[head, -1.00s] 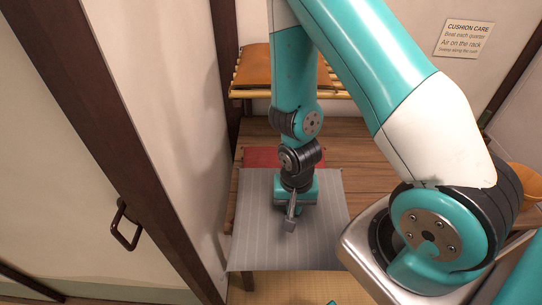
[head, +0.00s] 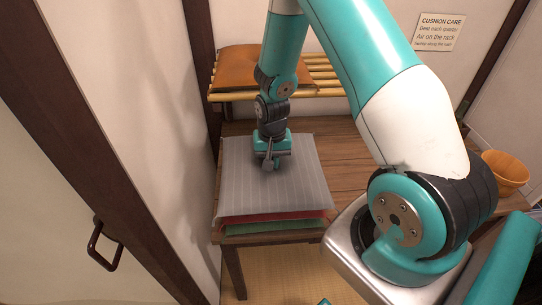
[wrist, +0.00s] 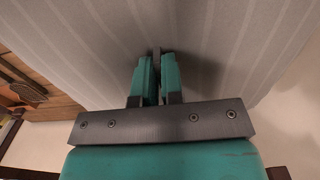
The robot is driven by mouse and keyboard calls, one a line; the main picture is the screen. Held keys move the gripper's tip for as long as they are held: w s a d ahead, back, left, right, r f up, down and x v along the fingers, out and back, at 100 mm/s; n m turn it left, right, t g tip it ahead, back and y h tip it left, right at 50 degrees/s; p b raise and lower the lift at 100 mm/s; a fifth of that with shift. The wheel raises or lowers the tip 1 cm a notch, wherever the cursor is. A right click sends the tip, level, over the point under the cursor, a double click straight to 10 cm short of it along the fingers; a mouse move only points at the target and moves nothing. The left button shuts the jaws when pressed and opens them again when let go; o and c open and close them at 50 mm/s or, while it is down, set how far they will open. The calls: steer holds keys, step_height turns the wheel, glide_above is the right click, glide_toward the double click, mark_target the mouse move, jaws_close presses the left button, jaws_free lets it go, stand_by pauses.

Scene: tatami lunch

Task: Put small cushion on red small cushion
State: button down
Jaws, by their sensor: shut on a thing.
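The small grey striped cushion (head: 305,190) lies flat over the red small cushion (head: 275,217), on the wooden table. Only a thin front edge of the red cushion shows under it. My gripper (head: 270,165) points down at the middle of the grey cushion and is shut on its fabric. In the wrist view my gripper's fingers (wrist: 157,75) are close together against the grey cushion (wrist: 240,50), which fills most of that view. I cannot tell whether the grey cushion rests its full weight on the red one.
A green cushion (head: 275,228) lies under the red one on the wooden table (head: 345,160). Behind, a brown cushion (head: 240,68) lies on a bamboo rack (head: 325,78). An orange bowl (head: 505,172) stands at the right. A wall and door are close on the left.

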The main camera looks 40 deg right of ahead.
steer(key=shift+w+d, duration=0.4)
steer(key=shift+w, duration=0.25)
steer(key=shift+w+d, duration=0.4)
steer(key=shift+w, duration=0.2)
steer(key=shift+w+d+f+p, duration=0.1)
steer(key=shift+w+d+p, duration=0.15)
steer(key=shift+p, duration=0.25)
steer(key=shift+f+p, duration=0.55)
steer(key=shift+f, duration=1.1)
steer(key=shift+f, duration=0.15)
steer(key=c, duration=1.2)
jaws_free()
steer(key=shift+a, duration=0.1)
steer(key=shift+c, duration=0.2)
